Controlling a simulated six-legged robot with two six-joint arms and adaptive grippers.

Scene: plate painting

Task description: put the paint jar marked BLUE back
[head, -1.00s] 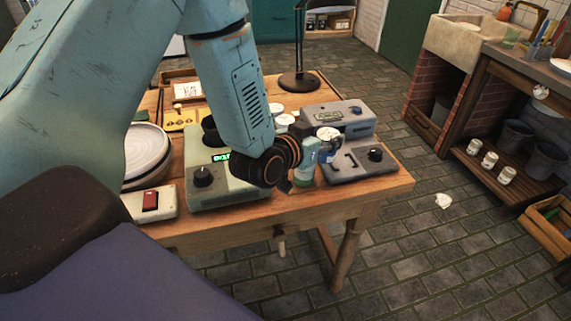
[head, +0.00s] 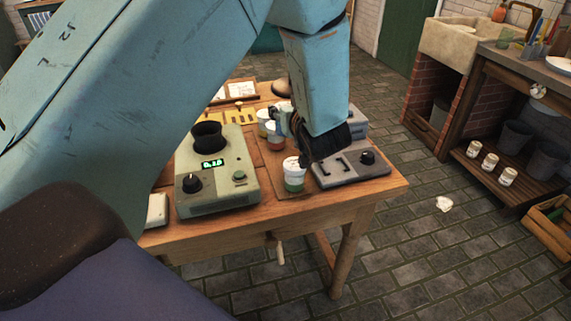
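A jar with a white lid and green contents (head: 293,177) stands on a brown mat at the front of the table. A jar with red contents (head: 275,137) and one with yellow contents (head: 263,122) stand behind it. I cannot read the label BLUE on any jar. My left arm comes in from the left and its dark wrist is just right of the jars. My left gripper (head: 284,122) is mostly hidden by the wrist, beside the rear jars. Whether it holds a jar is unclear. My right gripper is not in view.
A grey-green device (head: 218,195) with a display, knob and black cup stands left of the jars. A grey device with a knob (head: 352,170) stands to their right. The wooden table's front edge (head: 300,205) is bare. A shelf unit (head: 495,165) is at the far right.

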